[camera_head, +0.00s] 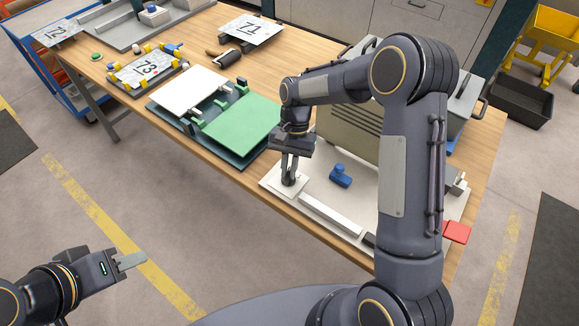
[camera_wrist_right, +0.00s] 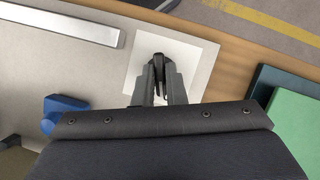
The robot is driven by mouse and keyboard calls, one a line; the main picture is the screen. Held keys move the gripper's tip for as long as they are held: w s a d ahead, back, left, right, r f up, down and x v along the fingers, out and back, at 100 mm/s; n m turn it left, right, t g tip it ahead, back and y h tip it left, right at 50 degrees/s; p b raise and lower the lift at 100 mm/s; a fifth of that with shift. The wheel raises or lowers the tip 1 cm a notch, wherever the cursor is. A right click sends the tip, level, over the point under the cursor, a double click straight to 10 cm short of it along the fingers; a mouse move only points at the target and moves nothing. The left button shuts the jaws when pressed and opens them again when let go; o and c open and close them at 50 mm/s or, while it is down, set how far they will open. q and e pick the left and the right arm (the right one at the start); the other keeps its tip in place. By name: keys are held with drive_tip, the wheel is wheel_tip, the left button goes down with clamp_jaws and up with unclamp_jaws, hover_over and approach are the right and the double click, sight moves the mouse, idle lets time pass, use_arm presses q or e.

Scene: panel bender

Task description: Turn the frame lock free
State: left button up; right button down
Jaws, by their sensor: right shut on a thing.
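My right gripper (camera_head: 289,178) points down over a white square plate (camera_head: 275,184) at the near left corner of the machine base. It is shut on a small dark upright piece, which I take to be the frame lock (camera_wrist_right: 158,66). In the right wrist view the fingers (camera_wrist_right: 160,84) stand on either side of this dark piece, in the middle of the white plate. The fingers hide most of it, so I cannot tell how it is turned. My left gripper (camera_head: 130,262) is over the floor at the lower left, away from the table; its finger gap is unclear.
A blue part (camera_head: 340,176) and a light bar (camera_head: 331,215) lie on the machine base, close to the right gripper. A green panel (camera_head: 236,124) on a dark fixture lies to the left. A red block (camera_head: 456,232) is at the right edge. The floor in front is clear.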

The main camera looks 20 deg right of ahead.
drive_tip(key=shift+w+n+h, duration=0.1)
drive_tip(key=shift+n+h, duration=0.2)
drive_tip(key=shift+n, duration=0.6)
drive_tip(key=c, duration=1.5)
unclamp_jaws()
drive_tip(key=b+v, duration=0.1)
drive_tip(key=v, duration=0.6)
drive_tip(key=shift+w+r, duration=0.15)
drive_tip(key=shift+r, duration=0.25)
